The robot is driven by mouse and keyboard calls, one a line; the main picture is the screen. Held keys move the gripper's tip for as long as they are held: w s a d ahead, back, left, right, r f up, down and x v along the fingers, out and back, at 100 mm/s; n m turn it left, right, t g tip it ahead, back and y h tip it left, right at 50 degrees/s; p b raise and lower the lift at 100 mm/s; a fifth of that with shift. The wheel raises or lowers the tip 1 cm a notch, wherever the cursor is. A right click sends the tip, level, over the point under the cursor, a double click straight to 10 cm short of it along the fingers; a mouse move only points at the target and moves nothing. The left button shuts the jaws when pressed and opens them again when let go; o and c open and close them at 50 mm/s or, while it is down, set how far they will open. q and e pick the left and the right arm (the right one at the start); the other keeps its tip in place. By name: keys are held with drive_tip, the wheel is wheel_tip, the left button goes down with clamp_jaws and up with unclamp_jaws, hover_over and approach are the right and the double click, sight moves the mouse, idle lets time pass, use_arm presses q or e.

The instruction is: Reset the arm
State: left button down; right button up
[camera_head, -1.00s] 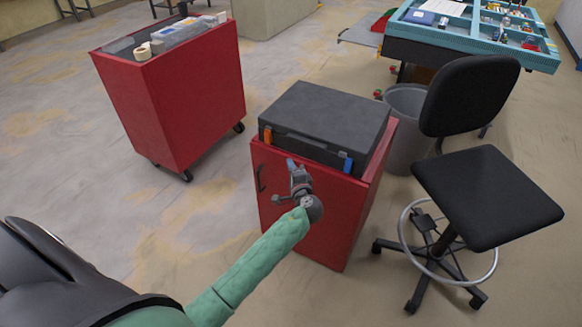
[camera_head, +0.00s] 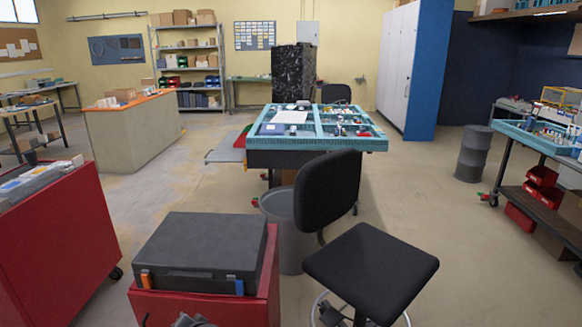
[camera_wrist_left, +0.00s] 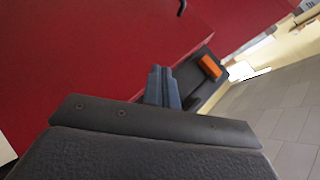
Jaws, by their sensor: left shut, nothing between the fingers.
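My left gripper (camera_head: 192,322) shows only as a dark tip at the bottom edge of the head view, in front of the red cabinet (camera_head: 203,305). In the left wrist view its fingers (camera_wrist_left: 165,86) are together, with nothing between them. Behind them are the red cabinet front and the dark case (camera_wrist_left: 205,88) with an orange latch (camera_wrist_left: 210,67). The closed dark case (camera_head: 200,247) lies on top of the cabinet.
A black swivel chair (camera_head: 372,268) and a grey bin (camera_head: 283,228) stand right of the cabinet. Another red cabinet (camera_head: 60,245) is at the left. A teal-topped workbench (camera_head: 315,143) stands beyond. Open floor lies between the left cabinet and the workbench.

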use_arm(q)
drive_tip(key=s+d+f+n+g+h, duration=0.15)
drive_tip(key=s+d+f+h, duration=0.25)
drive_tip(key=s+d, duration=0.45)
drive_tip(key=s+d+f+g+h, duration=0.35)
drive_tip(key=s+d, duration=0.25)
drive_tip(key=s, duration=0.6)
drive_tip(key=s+d+f+g+h, duration=0.1)
drive_tip(key=s+f, duration=0.3)
drive_tip(key=s, duration=0.5)
drive_tip(key=s+d+f+g, duration=0.1)
drive_tip(key=s+f, duration=0.3)
drive_tip(key=s, duration=0.5)
drive_tip(key=shift+h, duration=0.35)
